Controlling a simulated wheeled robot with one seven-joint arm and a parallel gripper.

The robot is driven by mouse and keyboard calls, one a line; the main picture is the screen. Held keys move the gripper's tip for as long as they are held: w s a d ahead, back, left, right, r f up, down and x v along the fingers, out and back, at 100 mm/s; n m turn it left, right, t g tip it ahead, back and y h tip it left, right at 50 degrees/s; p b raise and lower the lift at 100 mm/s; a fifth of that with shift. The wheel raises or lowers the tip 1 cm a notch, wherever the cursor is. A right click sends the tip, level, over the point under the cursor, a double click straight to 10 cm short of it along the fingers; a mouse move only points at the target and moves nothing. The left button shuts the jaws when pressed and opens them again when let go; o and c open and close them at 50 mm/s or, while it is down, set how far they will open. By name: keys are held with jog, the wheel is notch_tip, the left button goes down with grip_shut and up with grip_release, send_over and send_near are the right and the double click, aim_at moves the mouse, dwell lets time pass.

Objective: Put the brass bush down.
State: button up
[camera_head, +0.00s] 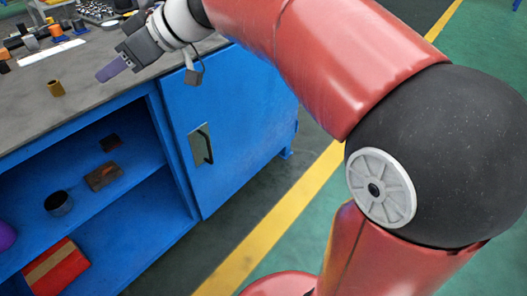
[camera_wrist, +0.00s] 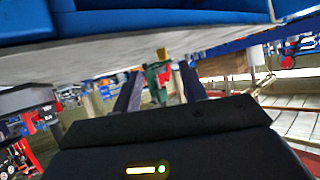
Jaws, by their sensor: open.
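The brass bush (camera_head: 56,88) stands on the grey bench top (camera_head: 100,95), near its front edge at the left of the head view. It also shows small in the wrist view (camera_wrist: 162,53), beyond and between my fingertips; that picture looks upside down. My gripper (camera_head: 103,74) has purple fingertips and is to the right of the bush, apart from it, low over the bench top. In the wrist view my gripper (camera_wrist: 160,74) has its two dark fingers spread with nothing between them.
A white strip (camera_head: 52,52) and several small parts (camera_head: 58,33) lie farther back. The blue bench's open shelves hold a dark cup (camera_head: 58,203), a brown block (camera_head: 103,176) and a red box (camera_head: 57,270). The bench top around the bush is clear.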

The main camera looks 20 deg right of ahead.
jog(key=s+d+f+m+t+h, duration=0.1)
jog(key=s+d+f+m+h, duration=1)
jog(key=s+d+f, duration=0.7)
jog(key=s+d+m, duration=0.2)
jog(key=s+d, duration=0.1)
jog(key=d, duration=0.1)
jog(key=shift+d+f+h, duration=0.3)
jog(key=shift+d+f, duration=0.1)
